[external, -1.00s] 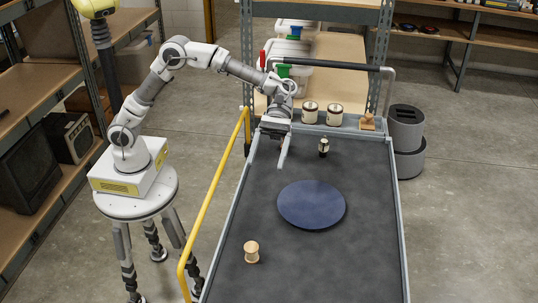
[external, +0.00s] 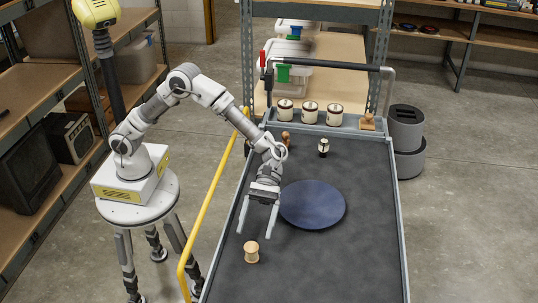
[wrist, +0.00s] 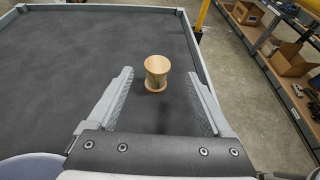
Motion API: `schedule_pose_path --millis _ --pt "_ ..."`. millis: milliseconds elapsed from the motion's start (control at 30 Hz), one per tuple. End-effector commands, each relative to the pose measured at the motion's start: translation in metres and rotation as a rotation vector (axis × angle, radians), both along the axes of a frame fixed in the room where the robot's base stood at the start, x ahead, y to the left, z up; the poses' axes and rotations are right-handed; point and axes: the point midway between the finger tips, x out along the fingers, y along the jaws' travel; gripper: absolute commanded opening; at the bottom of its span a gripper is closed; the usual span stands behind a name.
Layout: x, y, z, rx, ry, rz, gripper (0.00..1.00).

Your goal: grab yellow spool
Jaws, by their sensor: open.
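The spool (external: 251,252) is a pale yellow-tan, wood-like reel standing upright on the dark cart top, near its front left. In the wrist view the spool (wrist: 157,73) stands ahead of my gripper (wrist: 160,95), between the lines of the two fingers and a little beyond their tips. My gripper (external: 257,235) is open and empty, with its fingers pointing down toward the spool. The fingers do not touch it.
A blue round disc (external: 312,204) lies just right of my gripper. Several jars (external: 310,112), a wooden stamp (external: 367,121) and a small dark bottle (external: 323,148) stand farther back. A yellow rail (external: 212,202) runs along the left. The cart's front right is clear.

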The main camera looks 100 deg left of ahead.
Motion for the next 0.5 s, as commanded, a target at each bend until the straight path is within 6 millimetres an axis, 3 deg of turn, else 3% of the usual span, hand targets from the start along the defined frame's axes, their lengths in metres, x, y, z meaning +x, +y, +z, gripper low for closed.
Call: schedule_pose_path --millis 500 --pt "-0.001 -0.051 -0.021 -0.001 -0.001 0.000 0.84"
